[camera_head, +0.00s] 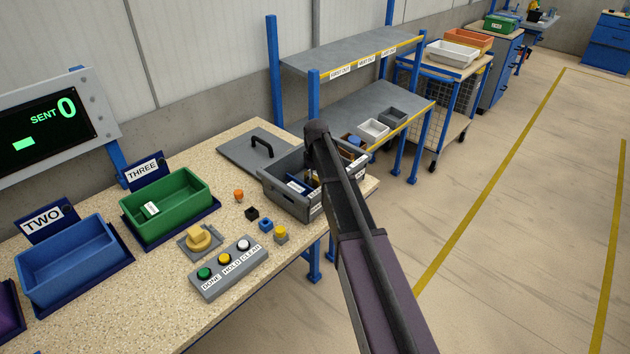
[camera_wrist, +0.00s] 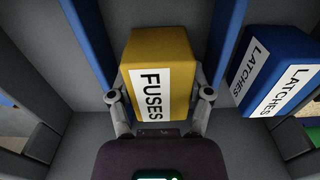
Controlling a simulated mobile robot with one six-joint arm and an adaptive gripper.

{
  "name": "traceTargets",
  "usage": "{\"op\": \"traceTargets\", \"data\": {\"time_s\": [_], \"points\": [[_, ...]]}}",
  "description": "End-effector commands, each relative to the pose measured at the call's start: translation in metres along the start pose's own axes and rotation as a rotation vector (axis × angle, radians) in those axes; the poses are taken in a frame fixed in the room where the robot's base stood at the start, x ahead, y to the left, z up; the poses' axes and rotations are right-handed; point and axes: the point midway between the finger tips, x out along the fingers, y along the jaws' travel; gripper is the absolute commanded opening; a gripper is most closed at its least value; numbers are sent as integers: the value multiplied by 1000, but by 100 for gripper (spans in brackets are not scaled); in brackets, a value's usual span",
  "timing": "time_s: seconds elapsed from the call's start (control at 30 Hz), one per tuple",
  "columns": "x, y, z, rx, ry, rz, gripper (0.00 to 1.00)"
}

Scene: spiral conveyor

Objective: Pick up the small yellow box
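The small yellow box (camera_wrist: 160,48) has a white label reading FUSES and stands inside the grey crate (camera_head: 283,200). My gripper (camera_wrist: 160,80) is down at the box, one finger along each side of it. The fingers lie very close to the box sides; whether they press on it I cannot tell. In the head view my arm hides most of the crate's inside, and the gripper itself is hidden there.
A blue box labelled LATCHES (camera_wrist: 275,70) stands just right of the yellow box. Blue upright pieces flank my gripper. A lid with a black handle (camera_head: 240,151), a button panel (camera_head: 230,268) and green (camera_head: 188,222) and blue (camera_head: 85,268) bins are on the table.

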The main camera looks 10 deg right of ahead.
Motion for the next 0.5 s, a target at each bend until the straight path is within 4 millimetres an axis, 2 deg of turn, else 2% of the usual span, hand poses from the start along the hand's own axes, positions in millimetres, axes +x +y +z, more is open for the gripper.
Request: {"op": "traceTargets", "data": {"time_s": [0.03,0.07,0.5], "points": [[0,0,0,0,0,0,23],[0,0,0,0,0,0,17],[-3,0,0,0,0,0,16]]}}
